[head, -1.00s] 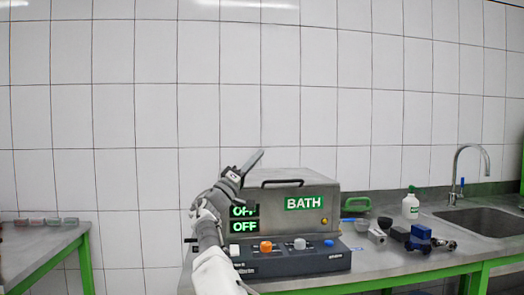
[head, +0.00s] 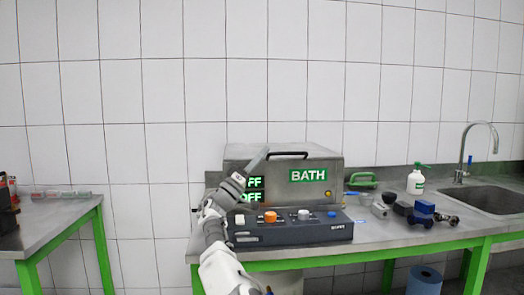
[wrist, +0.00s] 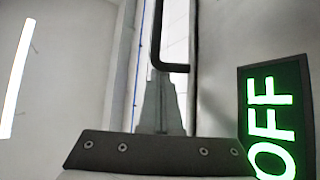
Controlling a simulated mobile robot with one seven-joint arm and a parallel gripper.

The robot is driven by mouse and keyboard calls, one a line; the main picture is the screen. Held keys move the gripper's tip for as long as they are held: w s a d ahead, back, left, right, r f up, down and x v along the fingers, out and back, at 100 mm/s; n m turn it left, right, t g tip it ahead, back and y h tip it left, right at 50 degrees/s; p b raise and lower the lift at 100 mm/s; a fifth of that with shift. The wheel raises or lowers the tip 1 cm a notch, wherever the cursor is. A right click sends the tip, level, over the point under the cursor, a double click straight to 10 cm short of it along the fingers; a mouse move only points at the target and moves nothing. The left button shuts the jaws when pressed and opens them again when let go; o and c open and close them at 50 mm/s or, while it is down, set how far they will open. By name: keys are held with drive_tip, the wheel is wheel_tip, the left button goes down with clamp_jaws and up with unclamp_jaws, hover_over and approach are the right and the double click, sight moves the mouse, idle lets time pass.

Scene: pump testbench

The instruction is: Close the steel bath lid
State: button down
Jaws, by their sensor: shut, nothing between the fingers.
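The steel bath is the grey box labelled BATH (head: 307,175) on the bench. Its lid (head: 325,152) lies on top and looks level; I cannot tell whether it is fully seated. The lid's black bar handle (head: 287,154) shows at its front edge, and the bent bar also shows in the wrist view (wrist: 157,45). My gripper (head: 264,151) is shut and empty, pointing up in front of the bath's left part, just left of the handle. In the wrist view the fingers (wrist: 160,85) rise towards the bar; contact cannot be told. My arm hides part of the OFF displays.
A control panel (head: 290,232) with knobs stands in front of the bath. To the right are a green-handled item (head: 360,180), a white bottle (head: 416,183), blue and black parts (head: 424,212) and a sink (head: 495,198). A side table (head: 50,225) stands left.

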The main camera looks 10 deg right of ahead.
drive_tip(key=shift+f+m+g+h, duration=0.3)
drive_tip(key=shift+f+h, duration=0.1)
drive_tip(key=shift+f, duration=0.15)
